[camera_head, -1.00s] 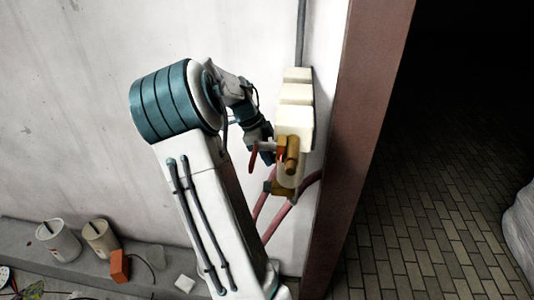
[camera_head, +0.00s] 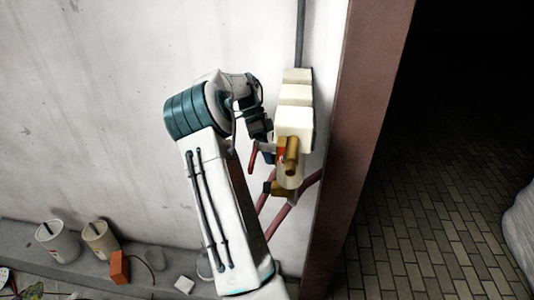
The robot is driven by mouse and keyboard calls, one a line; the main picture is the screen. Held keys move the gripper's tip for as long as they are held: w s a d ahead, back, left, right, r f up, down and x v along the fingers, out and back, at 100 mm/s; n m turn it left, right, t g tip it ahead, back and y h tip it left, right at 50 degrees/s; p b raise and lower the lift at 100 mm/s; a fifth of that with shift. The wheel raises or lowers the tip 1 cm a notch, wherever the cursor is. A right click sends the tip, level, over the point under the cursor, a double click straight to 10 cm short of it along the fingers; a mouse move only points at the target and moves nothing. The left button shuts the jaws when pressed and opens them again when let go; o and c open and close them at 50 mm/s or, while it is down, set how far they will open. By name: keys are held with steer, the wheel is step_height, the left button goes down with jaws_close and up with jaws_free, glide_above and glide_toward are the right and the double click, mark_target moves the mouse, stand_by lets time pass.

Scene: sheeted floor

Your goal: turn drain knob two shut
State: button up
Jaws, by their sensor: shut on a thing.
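A white wall-mounted unit (camera_head: 294,122) with brass valve fittings (camera_head: 291,156) is on the wall beside the brown post. A red lever-like drain knob (camera_head: 253,158) hangs at the left of the brass fittings. My gripper (camera_head: 265,142) is at the valve, to the left of the white unit, and is shut on the knob. The fingertips are small and partly hidden by the dark wrist, so the exact grip on the knob does not show clearly. I cannot tell from this view which knob carries the number two.
Pink hoses (camera_head: 277,214) run below the valves. A brown post (camera_head: 350,150) stands close at the right, with a dark brick-paved area beyond. Two cans (camera_head: 101,239), an orange block (camera_head: 119,267) and a white block (camera_head: 184,284) sit on the ledge at the lower left.

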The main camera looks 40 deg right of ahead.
stand_by(0.3)
steer(key=o, duration=1)
steer(key=shift+c, duration=0.2)
